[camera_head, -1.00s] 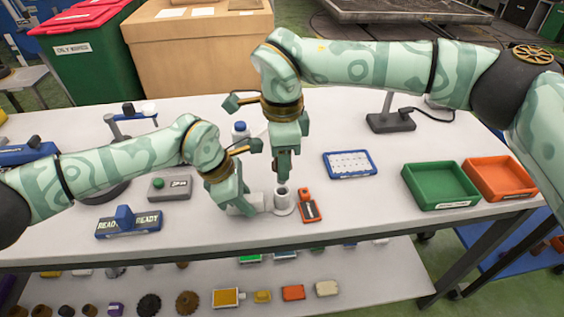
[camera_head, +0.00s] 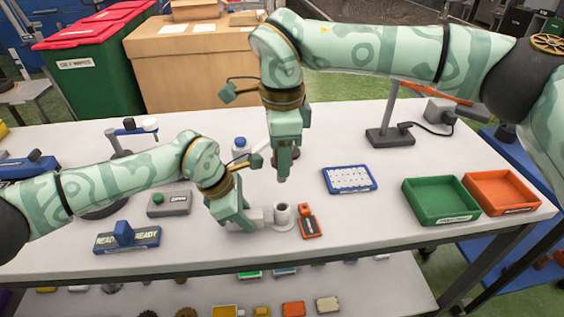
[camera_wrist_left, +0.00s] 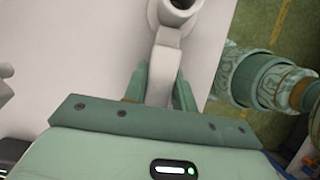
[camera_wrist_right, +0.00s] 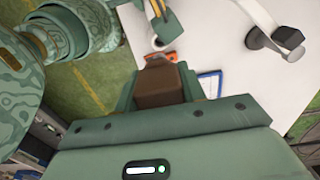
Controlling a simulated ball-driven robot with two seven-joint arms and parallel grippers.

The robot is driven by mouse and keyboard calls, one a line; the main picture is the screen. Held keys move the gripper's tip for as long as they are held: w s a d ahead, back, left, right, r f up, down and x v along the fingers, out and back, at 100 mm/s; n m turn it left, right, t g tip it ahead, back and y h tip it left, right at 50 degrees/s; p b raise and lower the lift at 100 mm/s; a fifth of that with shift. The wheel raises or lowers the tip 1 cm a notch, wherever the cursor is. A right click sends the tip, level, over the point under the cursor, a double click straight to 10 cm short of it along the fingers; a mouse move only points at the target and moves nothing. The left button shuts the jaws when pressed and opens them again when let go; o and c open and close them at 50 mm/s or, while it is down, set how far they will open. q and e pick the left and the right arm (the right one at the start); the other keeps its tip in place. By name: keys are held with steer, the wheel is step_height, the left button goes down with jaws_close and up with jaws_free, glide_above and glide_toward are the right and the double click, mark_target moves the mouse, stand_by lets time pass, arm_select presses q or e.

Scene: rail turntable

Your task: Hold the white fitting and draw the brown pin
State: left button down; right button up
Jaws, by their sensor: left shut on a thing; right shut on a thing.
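The white fitting (camera_head: 283,215) stands on the table, its round socket open at the top and empty. My left gripper (camera_head: 242,218) is shut on the fitting's side arm; the left wrist view shows that arm (camera_wrist_left: 163,65) between the fingers (camera_wrist_left: 160,95). My right gripper (camera_head: 283,160) points down, shut on the brown pin. The pin's brown block (camera_wrist_right: 160,85) fills the jaws in the right wrist view. In the head view only the pin's lower tip (camera_head: 283,179) shows, apart from and above the socket.
An orange-and-black device (camera_head: 310,222) lies just right of the fitting. A blue-framed tray (camera_head: 350,179), a green bin (camera_head: 440,212) and an orange bin (camera_head: 505,203) lie farther right. A blue READY block (camera_head: 127,238) and a grey button box (camera_head: 170,204) are left.

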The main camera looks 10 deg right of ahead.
arm_select(q)
steer(key=c, duration=1.1)
jaws_free()
steer(key=shift+o, duration=0.2)
steer(key=v, duration=1.1)
steer(key=shift+a+r, duration=0.3)
